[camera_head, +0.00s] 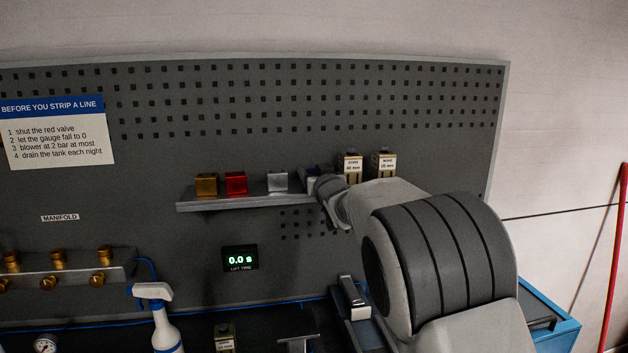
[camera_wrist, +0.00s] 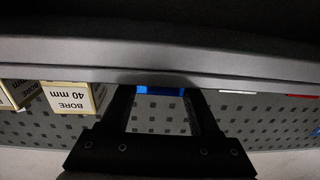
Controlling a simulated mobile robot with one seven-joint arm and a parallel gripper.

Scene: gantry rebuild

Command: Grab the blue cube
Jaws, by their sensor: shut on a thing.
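The blue cube (camera_wrist: 162,89) shows as a thin blue strip between the two fingers of my gripper (camera_wrist: 163,97) in the wrist view. The shelf edge hides most of it. My gripper is shut on the cube. In the head view, my gripper (camera_head: 319,184) is at the right part of the wall shelf, and my arm hides most of that spot. I cannot tell whether the cube still touches the shelf.
The grey shelf (camera_head: 240,202) also holds a gold cube (camera_head: 206,184), a red cube (camera_head: 236,183) and a silver cube (camera_head: 277,181). Labelled boxes (camera_head: 352,167) stand close right of my gripper. A spray bottle (camera_head: 162,322) stands below. A pegboard (camera_head: 260,105) is behind.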

